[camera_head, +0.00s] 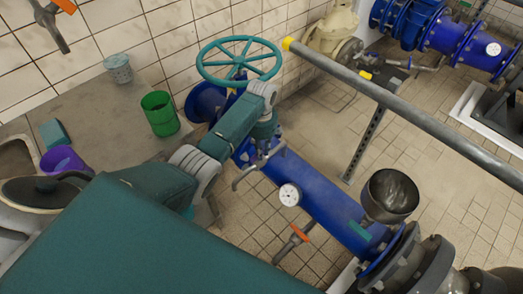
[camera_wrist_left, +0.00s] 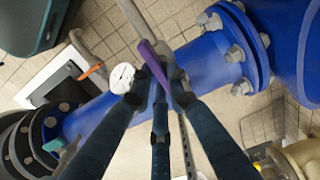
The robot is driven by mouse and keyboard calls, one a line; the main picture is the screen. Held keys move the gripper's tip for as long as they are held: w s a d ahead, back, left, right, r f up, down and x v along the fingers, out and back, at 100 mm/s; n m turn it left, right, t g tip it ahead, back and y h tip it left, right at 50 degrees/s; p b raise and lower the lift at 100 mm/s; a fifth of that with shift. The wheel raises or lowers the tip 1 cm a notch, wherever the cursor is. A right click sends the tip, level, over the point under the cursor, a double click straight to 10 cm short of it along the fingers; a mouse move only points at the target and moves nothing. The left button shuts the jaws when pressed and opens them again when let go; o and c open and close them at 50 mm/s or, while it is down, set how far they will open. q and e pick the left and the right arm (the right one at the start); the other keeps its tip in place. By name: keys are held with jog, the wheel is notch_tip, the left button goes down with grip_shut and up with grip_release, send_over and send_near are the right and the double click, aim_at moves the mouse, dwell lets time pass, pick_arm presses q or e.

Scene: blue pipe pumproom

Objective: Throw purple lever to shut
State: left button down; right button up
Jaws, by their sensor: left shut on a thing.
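The purple lever (camera_wrist_left: 153,62) shows in the left wrist view as a slim bar slanting across the blue pipe, with its lower part between my fingertips. My left gripper (camera_wrist_left: 160,88) is shut on it. In the head view my left gripper (camera_head: 262,150) hangs beneath my teal forearm, over the blue pipe (camera_head: 318,205) and below the teal handwheel. There the lever is hidden by the gripper and wrist, or too small to make out. My right gripper is in neither view.
A teal handwheel (camera_head: 239,60) stands close behind my wrist. A pressure gauge (camera_head: 289,195), an orange-handled tap (camera_head: 300,234) and a dark funnel (camera_head: 390,195) sit along the pipe. A grey rail (camera_head: 410,116) crosses at right. Cups, including a green one (camera_head: 159,113), stand on the counter.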

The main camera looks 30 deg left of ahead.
pick_arm(q)
jog(key=shift+r+m+p, duration=0.1)
jog(key=shift+m+p, duration=0.4)
jog(key=shift+m, duration=0.2)
jog(key=shift+s+m+p, duration=0.1)
jog(key=shift+m+p, duration=0.5)
jog(key=shift+m, duration=0.6)
jog(key=m+p, duration=0.1)
jog(key=m, duration=0.3)
jog(key=shift+s+m, duration=0.15)
jog(key=shift+m, duration=0.15)
jog(key=m, duration=0.4)
jog(key=shift+a+m, duration=0.1)
jog(key=shift+m, duration=0.2)
jog(key=m, duration=0.5)
jog(key=shift+s+a, duration=0.1)
jog(key=c, duration=1.7)
grip_release()
